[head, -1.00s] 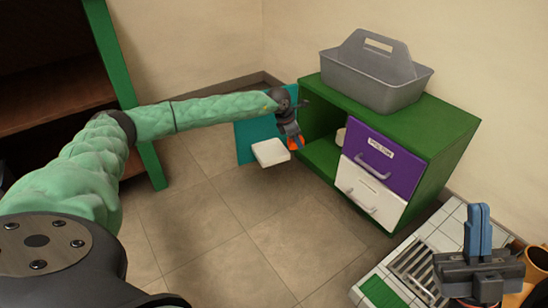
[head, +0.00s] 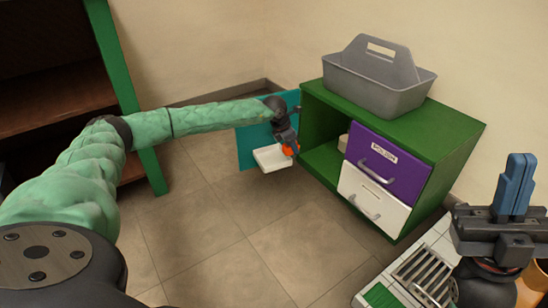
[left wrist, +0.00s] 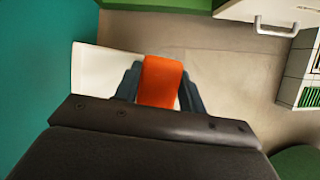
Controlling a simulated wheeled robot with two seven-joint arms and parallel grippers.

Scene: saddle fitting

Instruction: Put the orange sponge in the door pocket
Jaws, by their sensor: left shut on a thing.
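The orange sponge (head: 288,150) is gripped between the blue-grey fingers of my left gripper (head: 293,146); it also shows upright between them in the left wrist view (left wrist: 161,80). The door pocket (head: 268,159) is a white shallow tray on the teal door (head: 252,135). In the head view the sponge is at the pocket's right edge. In the left wrist view the pocket (left wrist: 95,75) lies left of the sponge and partly behind it. I cannot tell whether they touch. My right gripper (head: 514,185) is at the lower right, its fingers together with nothing seen between them.
The green cabinet (head: 440,130) stands right of the door, with a purple drawer (head: 388,160), a white drawer (head: 372,198) and a grey caddy (head: 378,75) on top. A pale object sits inside its open compartment. A rack (head: 418,270) is at lower right. The floor is clear.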

